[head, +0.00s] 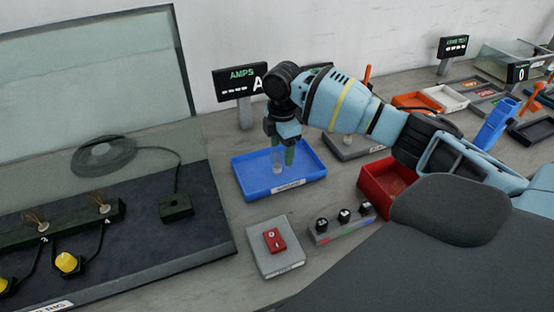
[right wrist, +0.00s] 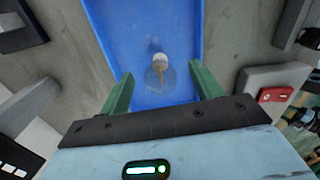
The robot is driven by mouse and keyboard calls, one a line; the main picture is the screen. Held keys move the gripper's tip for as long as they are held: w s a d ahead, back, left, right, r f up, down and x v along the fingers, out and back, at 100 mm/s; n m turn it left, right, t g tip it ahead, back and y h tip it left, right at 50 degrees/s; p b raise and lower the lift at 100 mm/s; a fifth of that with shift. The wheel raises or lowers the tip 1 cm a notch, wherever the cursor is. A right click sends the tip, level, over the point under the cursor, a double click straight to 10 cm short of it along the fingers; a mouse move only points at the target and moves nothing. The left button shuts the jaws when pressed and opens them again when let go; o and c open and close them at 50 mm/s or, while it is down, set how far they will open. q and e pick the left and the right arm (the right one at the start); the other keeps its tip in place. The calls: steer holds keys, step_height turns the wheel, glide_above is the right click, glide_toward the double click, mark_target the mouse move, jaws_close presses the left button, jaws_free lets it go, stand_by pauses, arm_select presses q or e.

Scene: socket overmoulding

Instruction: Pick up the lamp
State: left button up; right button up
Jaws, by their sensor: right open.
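The lamp, a small clear bulb with a pale base, stands in the blue tray; it shows in the head view (head: 278,167) and in the right wrist view (right wrist: 159,73), with an orange filament visible in the glass. The blue tray (head: 252,187) has a white label on its front. My right gripper (head: 282,157) points down over the tray with its green fingers around the lamp's position. In the right wrist view the fingers (right wrist: 160,90) are spread apart, with the lamp between and a little beyond them; I cannot tell the exact height gap. My left gripper is out of view.
A grey switch box (head: 275,262) with a red switch and a knob panel (head: 342,226) stand in front. A red bin (head: 375,190) is right of the tray, under my right arm. The AMPS display (head: 240,82) stands behind. A dark board with yellow knobs (head: 68,263) is left.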

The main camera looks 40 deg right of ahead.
mark_target(277, 157)
steer(key=shift+w+a+f, duration=0.1)
steer(key=shift+a+f, duration=0.05)
steer(key=shift+f, duration=0.7)
steer(key=shift+w+a+f, duration=0.1)
steer(key=shift+a+f, duration=0.1)
steer(key=shift+f, duration=0.65)
steer(key=shift+a+f, duration=0.15)
steer(key=shift+f, duration=0.7)
steer(key=c, duration=1)
steer(key=shift+r, duration=0.15)
steer(key=shift+r, duration=0.55)
step_height(277, 157, up, 2)
steer(key=shift+r, duration=0.2)
steer(key=s+a, duration=0.1)
steer(key=s, duration=0.4)
steer(key=s+a+r+p, duration=0.1)
steer(key=s, duration=0.4)
steer(key=s+a, duration=0.1)
steer(key=s, duration=0.4)
steer(key=shift+s+r+p, duration=0.15)
steer(key=shift+s+p, duration=0.2)
